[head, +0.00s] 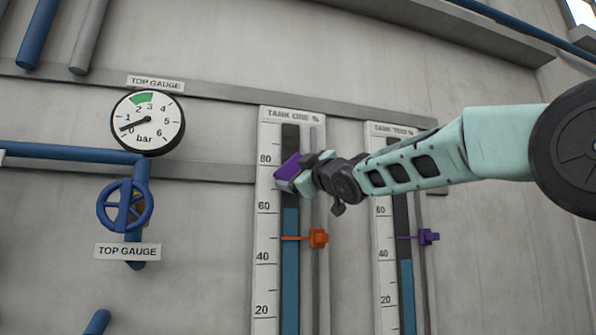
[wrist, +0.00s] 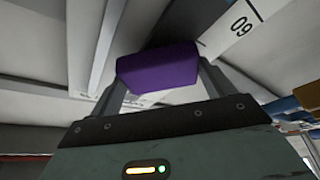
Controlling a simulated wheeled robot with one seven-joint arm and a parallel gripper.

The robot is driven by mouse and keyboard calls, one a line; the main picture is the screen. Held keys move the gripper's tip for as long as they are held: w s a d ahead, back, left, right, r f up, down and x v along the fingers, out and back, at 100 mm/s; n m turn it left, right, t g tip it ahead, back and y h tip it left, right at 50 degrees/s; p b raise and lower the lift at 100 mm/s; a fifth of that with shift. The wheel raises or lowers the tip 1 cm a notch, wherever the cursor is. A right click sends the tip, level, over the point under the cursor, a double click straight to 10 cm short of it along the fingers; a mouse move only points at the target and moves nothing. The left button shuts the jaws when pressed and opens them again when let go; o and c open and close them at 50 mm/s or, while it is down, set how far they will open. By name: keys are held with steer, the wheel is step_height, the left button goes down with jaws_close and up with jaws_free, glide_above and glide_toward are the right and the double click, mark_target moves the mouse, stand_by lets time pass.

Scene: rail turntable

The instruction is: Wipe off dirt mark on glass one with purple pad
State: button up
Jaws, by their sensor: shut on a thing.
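My gripper (head: 300,178) is shut on the purple pad (head: 287,167) and holds it at the tank one gauge, between the 60 and 80 marks. The pad also shows between the fingers in the wrist view (wrist: 158,70). Glass one (head: 291,245) is the dark upright strip beside the tank one scale, with blue filling its lower part to just under the pad. The pad and gripper cover part of this glass. I cannot tell whether the pad touches it. No dirt mark shows; any mark behind the pad is hidden.
An orange pointer (head: 318,238) sticks out on tank one's rail below my gripper. The tank two gauge (head: 384,240) with a purple pointer (head: 428,237) stands to the right, partly behind my arm. A round gauge (head: 147,122) and blue valve wheel (head: 125,206) are at left.

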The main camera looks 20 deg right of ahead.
mark_target(289, 148)
steer(key=shift+w, duration=0.45)
steer(key=shift+r+p, duration=0.9)
steer(key=shift+r, duration=2.25)
steer(key=shift+f+b, duration=3.15)
steer(key=shift+f, duration=0.3)
steer(key=shift+s+f+b, duration=0.1)
steer(key=shift+f+b, duration=2.75)
steer(key=shift+f, duration=0.15)
step_height(289, 148, up, 12)
steer(key=p, duration=1.2)
steer(key=shift+d+r, duration=0.1)
steer(key=shift+r, duration=0.35)
